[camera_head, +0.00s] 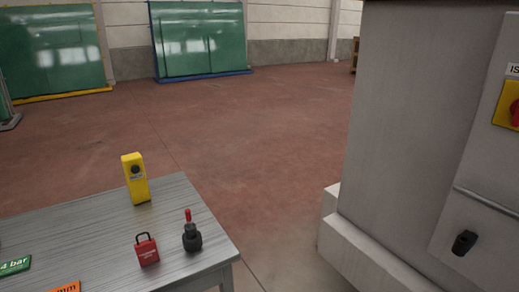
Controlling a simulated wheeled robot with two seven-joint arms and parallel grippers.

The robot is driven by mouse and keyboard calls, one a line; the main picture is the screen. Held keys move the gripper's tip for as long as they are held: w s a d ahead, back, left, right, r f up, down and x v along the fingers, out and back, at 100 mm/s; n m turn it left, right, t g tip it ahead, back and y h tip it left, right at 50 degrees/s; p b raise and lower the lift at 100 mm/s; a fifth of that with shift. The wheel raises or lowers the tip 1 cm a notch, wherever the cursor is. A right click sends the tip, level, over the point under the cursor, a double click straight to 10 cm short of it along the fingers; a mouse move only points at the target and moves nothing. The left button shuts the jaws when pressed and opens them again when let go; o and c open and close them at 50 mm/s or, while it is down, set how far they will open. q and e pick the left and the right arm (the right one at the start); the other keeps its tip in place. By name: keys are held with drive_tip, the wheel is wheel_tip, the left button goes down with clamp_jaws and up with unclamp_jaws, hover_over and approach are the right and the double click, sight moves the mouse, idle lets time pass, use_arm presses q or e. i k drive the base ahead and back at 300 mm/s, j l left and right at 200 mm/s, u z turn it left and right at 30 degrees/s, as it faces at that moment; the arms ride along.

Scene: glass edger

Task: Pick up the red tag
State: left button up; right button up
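A red item (147,251) with a dark loop on top and small pale lettering on its face stands near the front right of the table. It looks like a padlock; I cannot tell whether it is the red tag or whether a separate red tag lies out of view. No other flat red tag shows. Neither of my grippers is in view.
The grey table (90,235) also holds a yellow device (135,179), a dark knob-like tool with a red stem (192,237), a green label (15,266) and an orange label (66,287). A grey machine (410,120) with a red switch (515,113) stands right.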

sight(147, 252)
drive_tip(key=i+u, duration=0.1)
drive_tip(key=u, duration=0.4)
drive_tip(key=l+u, duration=0.15)
drive_tip(key=u, duration=0.35)
drive_tip(key=l+u, duration=0.1)
drive_tip(key=u, duration=0.35)
drive_tip(key=i+l+u, duration=0.1)
drive_tip(key=l+u, duration=0.3)
drive_tip(key=l, duration=0.25)
drive_tip(key=l+u, duration=0.35)
drive_tip(key=l, duration=1.15)
drive_tip(key=u, duration=0.05)
